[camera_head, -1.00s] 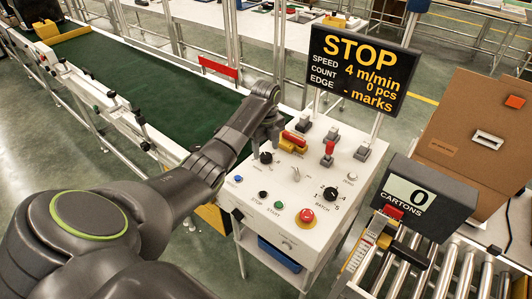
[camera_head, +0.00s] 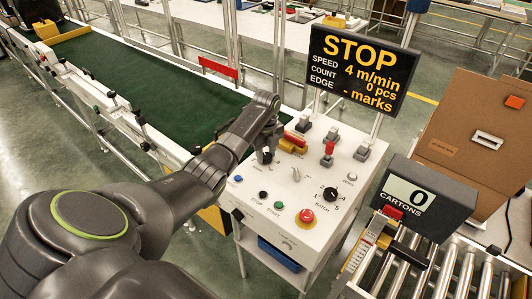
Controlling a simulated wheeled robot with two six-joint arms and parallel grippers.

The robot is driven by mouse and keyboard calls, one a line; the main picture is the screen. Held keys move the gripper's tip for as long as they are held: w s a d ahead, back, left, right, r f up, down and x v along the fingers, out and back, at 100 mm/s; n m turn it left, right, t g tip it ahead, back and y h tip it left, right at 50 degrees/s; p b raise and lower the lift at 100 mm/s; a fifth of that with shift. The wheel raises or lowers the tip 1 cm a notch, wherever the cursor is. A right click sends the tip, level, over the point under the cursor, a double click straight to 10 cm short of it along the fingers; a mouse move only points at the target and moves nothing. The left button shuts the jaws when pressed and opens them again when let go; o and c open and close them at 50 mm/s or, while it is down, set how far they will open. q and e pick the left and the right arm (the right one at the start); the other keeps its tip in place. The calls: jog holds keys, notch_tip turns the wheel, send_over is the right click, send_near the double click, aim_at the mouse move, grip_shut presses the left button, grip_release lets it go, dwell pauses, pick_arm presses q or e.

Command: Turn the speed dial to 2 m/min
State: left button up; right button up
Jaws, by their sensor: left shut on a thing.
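The black speed dial (camera_head: 266,157) sits at the upper left of the white control panel (camera_head: 285,175), mostly hidden by my left gripper. My left gripper (camera_head: 267,148) comes down over it from behind and is shut on it. The fingertips are hard to make out against the dark knob. The dial's scale marks are too small and covered to read. The black display (camera_head: 359,72) above the panel reads STOP, speed 4 m/min, count 0 pcs. My right gripper is out of view.
The panel also holds a red emergency button (camera_head: 306,216), a black batch dial (camera_head: 330,194), a red-handled switch on a yellow base (camera_head: 293,143) close right of my gripper, and upright levers (camera_head: 328,152). A green conveyor belt (camera_head: 150,95) runs behind my left arm. A cartons counter (camera_head: 423,197) stands at right.

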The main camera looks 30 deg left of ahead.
pick_arm(q)
jog(key=shift+r+n+p, duration=0.3)
jog(key=shift+n+p, duration=0.9)
jog(key=shift+p, duration=0.25)
jog(key=n+p, duration=0.2)
jog(key=shift+n, duration=0.4)
jog(key=n+p, duration=0.2)
jog(key=n, duration=0.1)
jog(key=shift+f, duration=0.1)
jog(key=shift+w+n+p, duration=0.1)
jog(key=shift+n+p, duration=0.55)
jog(key=shift+n, duration=1.15)
jog(key=shift+f, duration=0.1)
jog(key=o, duration=1)
